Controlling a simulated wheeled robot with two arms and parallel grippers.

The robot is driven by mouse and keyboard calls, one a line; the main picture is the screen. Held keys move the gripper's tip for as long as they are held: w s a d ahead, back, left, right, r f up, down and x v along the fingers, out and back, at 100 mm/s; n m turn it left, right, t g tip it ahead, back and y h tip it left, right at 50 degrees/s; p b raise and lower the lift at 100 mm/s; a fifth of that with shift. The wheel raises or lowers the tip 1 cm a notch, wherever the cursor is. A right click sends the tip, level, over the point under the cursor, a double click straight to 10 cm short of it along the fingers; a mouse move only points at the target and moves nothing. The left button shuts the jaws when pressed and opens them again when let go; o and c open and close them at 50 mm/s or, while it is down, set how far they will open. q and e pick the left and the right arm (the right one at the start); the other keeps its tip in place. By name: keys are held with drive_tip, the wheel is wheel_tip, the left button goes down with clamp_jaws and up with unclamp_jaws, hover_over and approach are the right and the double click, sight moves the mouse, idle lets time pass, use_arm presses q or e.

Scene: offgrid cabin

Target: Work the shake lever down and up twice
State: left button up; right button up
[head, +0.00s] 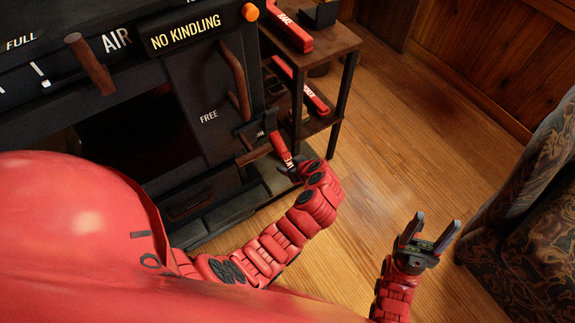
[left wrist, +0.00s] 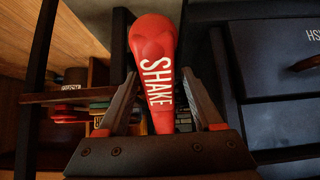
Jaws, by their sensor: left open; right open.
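The shake lever is a red handle (head: 280,147) at the right side of the black stove. In the left wrist view the handle, lettered SHAKE, stands nearly upright (left wrist: 152,45). My left gripper (head: 291,167) is at the handle's lower end in the head view. In the left wrist view its two fingers are spread, one on each side of the handle (left wrist: 158,82), with a gap visible on both sides. My right gripper (head: 432,230) is open and empty above the wooden floor, away from the stove.
The stove (head: 190,95) fills the left, with a brown door handle (head: 235,80). A dark shelf (head: 340,42) beside it holds red lettered tools (head: 290,28). A patterned armchair (head: 530,200) stands at right. Open wooden floor (head: 400,140) lies between.

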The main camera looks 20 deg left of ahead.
use_arm(q)
drive_tip(key=shift+x, duration=1.05)
drive_tip(key=shift+w, duration=0.1)
clamp_jaws()
idle(0.6)
